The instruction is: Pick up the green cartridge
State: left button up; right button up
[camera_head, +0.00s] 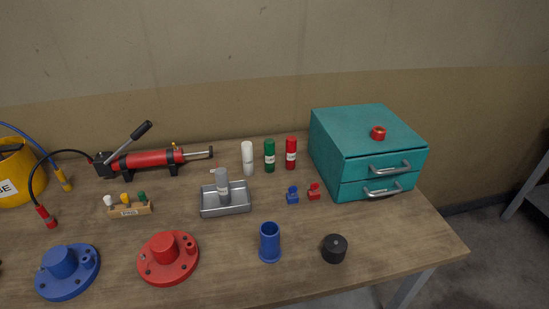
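The green cartridge (269,156) stands upright near the back middle of the table. It is a slim dark green cylinder with a pale label. A white cartridge (247,158) stands just to its left and a red cartridge (291,153) just to its right, with small gaps between them. Neither of my grippers shows in the head view.
A metal tray (238,209) holding a grey cartridge (223,186) is in front. Small blue (293,195) and red (314,191) parts lie front right. A teal drawer cabinet (345,150) stands right. A blue cup (269,243) and black cap (334,248) are near the front edge.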

aim_at(269, 143)
jog(key=l+u, duration=0.3)
jog(key=u, duration=0.15)
jog(key=l+u, duration=0.25)
jog(key=u, duration=0.25)
jog(key=k+l+u, duration=0.1)
jog(key=l+u, duration=0.15)
jog(key=u, duration=0.2)
